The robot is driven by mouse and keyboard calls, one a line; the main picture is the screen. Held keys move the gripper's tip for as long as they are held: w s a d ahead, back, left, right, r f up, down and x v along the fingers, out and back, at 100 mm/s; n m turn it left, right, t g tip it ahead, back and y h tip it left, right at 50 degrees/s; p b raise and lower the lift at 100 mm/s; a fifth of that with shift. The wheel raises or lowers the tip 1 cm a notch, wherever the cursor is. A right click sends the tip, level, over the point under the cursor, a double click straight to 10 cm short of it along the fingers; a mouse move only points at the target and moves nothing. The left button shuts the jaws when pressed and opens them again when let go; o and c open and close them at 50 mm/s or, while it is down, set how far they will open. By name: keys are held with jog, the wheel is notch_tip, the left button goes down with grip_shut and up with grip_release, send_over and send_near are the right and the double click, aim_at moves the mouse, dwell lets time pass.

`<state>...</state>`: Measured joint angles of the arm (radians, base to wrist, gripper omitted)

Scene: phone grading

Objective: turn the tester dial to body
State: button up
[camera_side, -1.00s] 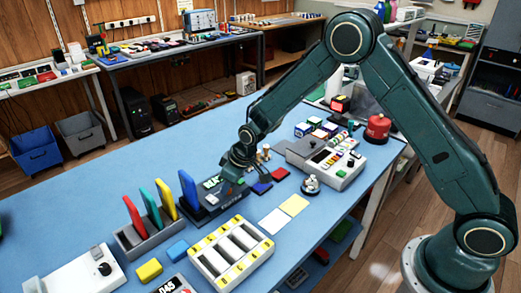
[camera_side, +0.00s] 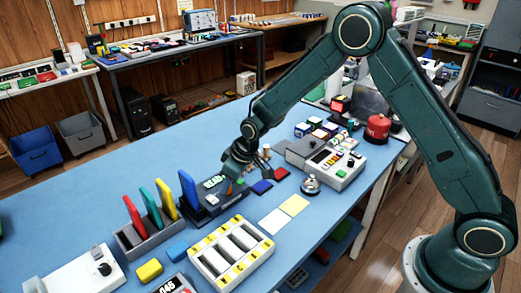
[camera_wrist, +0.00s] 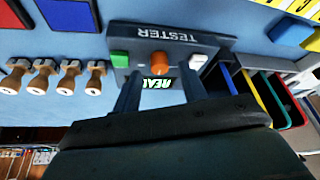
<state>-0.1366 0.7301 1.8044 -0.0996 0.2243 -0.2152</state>
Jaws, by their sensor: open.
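The tester (camera_side: 207,214) is a dark box on the blue table; its label reads upside down in the wrist view (camera_wrist: 120,32). Its orange dial (camera_wrist: 161,63) sits between a green button (camera_wrist: 120,58) and a white button (camera_wrist: 198,60). The dial's pointer direction cannot be told. A small lit screen (camera_wrist: 158,83) with green letters is partly hidden by my gripper. My gripper (camera_wrist: 161,78) is open and empty, its fingers to either side of the dial in the wrist view. In the side view my gripper (camera_side: 236,174) is just above the tester; contact cannot be told.
A grey rack (camera_side: 131,240) with red, green and yellow upright slabs stands left of the tester. Several wooden-handled stamps (camera_wrist: 56,76) and blue and red pads (camera_side: 262,187) lie close beside it. A white battery tray (camera_side: 236,262) is in front.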

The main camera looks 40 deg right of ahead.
jog(key=v, duration=1.2)
jog(key=shift+r, duration=0.1)
jog(key=s+d+r+m+h, duration=0.1)
jog(key=s+d+r, duration=0.1)
jog(key=s+r, duration=0.45)
jog(key=s+d+r+m, duration=0.1)
jog(key=s+d+r, duration=0.2)
jog(key=s+r, duration=0.35)
jog(key=s+d+r+m+t, duration=0.1)
jog(key=s+d+m, duration=0.1)
jog(key=s, duration=1.6)
jog(key=shift+s+d+r+h, duration=0.2)
jog(key=shift+d+h, duration=0.2)
jog(key=shift+d, duration=0.15)
